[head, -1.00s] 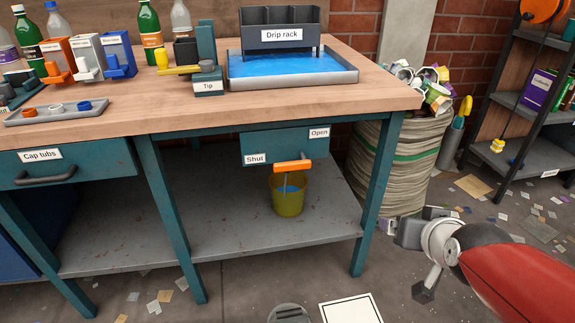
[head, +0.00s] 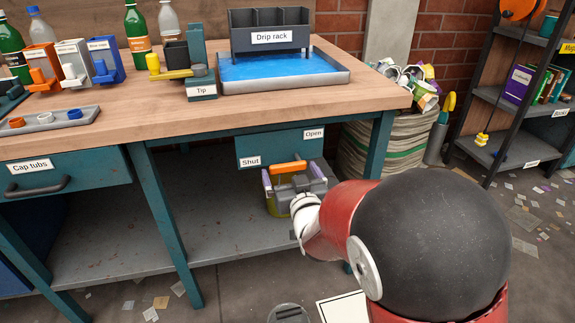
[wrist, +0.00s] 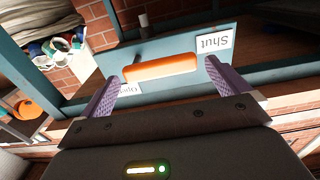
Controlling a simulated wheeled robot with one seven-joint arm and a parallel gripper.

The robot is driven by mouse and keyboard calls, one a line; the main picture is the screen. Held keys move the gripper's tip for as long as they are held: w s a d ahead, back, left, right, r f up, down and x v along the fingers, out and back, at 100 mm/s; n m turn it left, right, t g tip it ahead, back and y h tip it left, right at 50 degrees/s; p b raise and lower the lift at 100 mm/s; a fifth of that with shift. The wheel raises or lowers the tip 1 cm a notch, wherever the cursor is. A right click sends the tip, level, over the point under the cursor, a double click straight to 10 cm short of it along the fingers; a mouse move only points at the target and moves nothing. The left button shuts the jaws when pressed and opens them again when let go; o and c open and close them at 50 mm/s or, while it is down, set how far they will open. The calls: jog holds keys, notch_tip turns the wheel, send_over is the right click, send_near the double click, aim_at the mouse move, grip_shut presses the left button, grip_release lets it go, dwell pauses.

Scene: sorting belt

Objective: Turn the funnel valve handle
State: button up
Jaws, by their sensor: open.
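In the wrist view the handle (wrist: 160,67) shows lengthwise between the two purple fingers of my gripper (wrist: 166,78), one near each end. I cannot tell whether the fingers touch it. The yellow bucket below is mostly hidden by my gripper.
Above, the bench top (head: 200,112) holds a blue-filled tray (head: 340,82) under the drip rack (head: 269,38). A bench leg (head: 378,146) and a full sack (head: 412,135) stand right of the handle. The lower shelf (head: 215,235) is mostly clear.

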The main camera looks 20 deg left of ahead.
aim_at(290, 168)
jog(key=shift+x, duration=1.55)
jog(key=shift+c, duration=0.4)
jog(key=c, duration=1.1)
jog(key=shift+d+m+b, duration=0.1)
jog(key=shift+m+b, duration=0.2)
jog(key=shift+b, duration=0.05)
jog(key=m+b, duration=0.2)
jog(key=b, duration=0.2)
jog(key=shift+w+d+r, duration=0.1)
jog(key=shift+r, duration=0.05)
jog(key=m+b, duration=0.2)
jog(key=r+m+b, duration=0.1)
jog(key=b, duration=0.2)
jog(key=shift+w+d+m, duration=0.1)
jog(key=shift+d+m, duration=0.05)
jog(key=shift+m, duration=0.25)
jog(key=shift+d+r+m+b, duration=0.1)
jog(key=shift+r+m+b, duration=0.25)
jog(key=shift+m+b, duration=0.25)
